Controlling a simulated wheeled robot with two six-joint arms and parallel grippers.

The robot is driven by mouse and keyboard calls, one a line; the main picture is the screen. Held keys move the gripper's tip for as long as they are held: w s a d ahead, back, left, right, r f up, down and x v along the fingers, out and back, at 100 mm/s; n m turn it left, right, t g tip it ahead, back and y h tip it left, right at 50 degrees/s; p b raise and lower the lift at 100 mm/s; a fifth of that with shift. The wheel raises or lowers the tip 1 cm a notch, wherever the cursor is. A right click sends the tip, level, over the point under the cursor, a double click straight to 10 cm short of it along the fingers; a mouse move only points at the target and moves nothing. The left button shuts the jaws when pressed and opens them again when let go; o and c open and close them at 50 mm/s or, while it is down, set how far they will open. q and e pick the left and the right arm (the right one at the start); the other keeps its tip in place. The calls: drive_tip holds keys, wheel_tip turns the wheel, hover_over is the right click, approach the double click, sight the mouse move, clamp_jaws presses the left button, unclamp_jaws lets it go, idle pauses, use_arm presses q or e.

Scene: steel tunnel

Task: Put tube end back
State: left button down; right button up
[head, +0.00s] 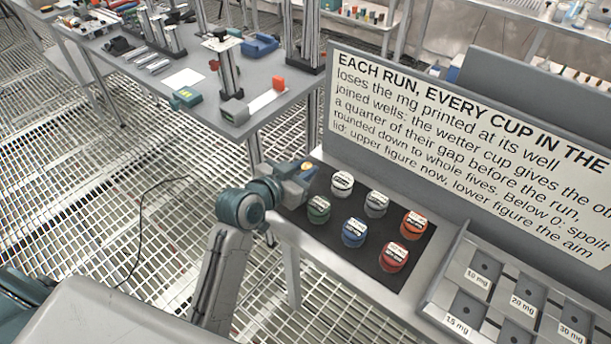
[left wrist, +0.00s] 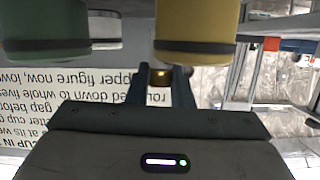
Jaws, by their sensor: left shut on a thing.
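My left gripper (head: 300,175) reaches over the left end of the dark mat. In the left wrist view its fingers (left wrist: 160,85) are close together on a small brass-coloured piece (left wrist: 160,74), mostly hidden between them. I cannot tell whether this is the tube end; no tube is clear to me. A yellow cup (left wrist: 196,28) is just beyond the fingertips; a small ochre patch of it shows in the head view (head: 307,166). A green cup (left wrist: 45,28) is to the left in the wrist view. My right gripper is out of view.
The mat (head: 325,235) bears several lidded cups, among them white (head: 342,184), blue (head: 354,232) and red (head: 393,257) ones. A sign board (head: 470,150) stands behind. A tray of labelled wells (head: 470,306) is at right. A cluttered table (head: 205,120) is at back left.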

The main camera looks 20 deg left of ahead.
use_arm(q)
drive_tip(key=shift+f, duration=0.95)
drive_tip(key=shift+f, duration=0.15)
drive_tip(key=c, duration=1.3)
unclamp_jaws()
